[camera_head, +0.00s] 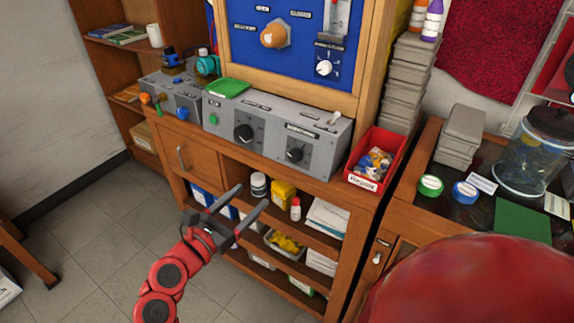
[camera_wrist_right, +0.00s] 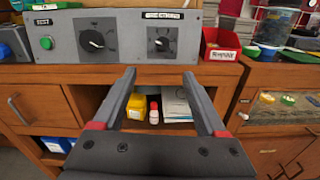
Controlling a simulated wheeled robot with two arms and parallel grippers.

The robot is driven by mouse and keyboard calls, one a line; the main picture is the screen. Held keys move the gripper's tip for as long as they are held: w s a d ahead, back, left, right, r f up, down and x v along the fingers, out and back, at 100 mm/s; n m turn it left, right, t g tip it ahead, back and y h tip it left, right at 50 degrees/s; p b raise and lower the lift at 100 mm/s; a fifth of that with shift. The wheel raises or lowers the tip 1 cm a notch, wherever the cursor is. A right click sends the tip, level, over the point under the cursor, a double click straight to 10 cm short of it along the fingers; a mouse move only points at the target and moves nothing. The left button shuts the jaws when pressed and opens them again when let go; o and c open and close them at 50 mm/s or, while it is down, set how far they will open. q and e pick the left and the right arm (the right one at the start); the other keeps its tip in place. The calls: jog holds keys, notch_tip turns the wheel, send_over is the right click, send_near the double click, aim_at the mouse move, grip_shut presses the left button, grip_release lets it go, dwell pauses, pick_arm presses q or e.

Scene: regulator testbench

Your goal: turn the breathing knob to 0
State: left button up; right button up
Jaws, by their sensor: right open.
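A grey control box on the wooden cabinet carries two black knobs, a left one (camera_head: 243,133) and a right one (camera_head: 294,153). In the right wrist view the left knob (camera_wrist_right: 92,41) and the right knob (camera_wrist_right: 161,44) face me, each with a pale pointer and dial marks. A white knob (camera_head: 325,68) sits on the blue panel above. The labels are too small to tell surely which is the breathing knob. My right gripper (camera_head: 253,195) is open and empty, in front of the cabinet shelves and below the control box. It also shows in the wrist view (camera_wrist_right: 159,73). My left gripper is out of view.
A red bin (camera_head: 377,160) of small parts stands right of the box. A green item (camera_head: 228,88) lies on the box. The shelves below hold a yellow box (camera_head: 283,194) and bottles. The space before the knobs is clear.

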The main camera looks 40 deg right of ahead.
aim_at(293, 158)
jog(key=x, duration=0.5)
jog(key=p+x, duration=0.1)
jog(key=x, duration=0.4)
jog(key=p+x, duration=0.1)
jog(key=x, duration=0.5)
jog(key=shift+s+d+r, duration=0.15)
jog(key=shift+s, duration=0.1)
jog(key=shift+c, duration=0.2)
grip_shut()
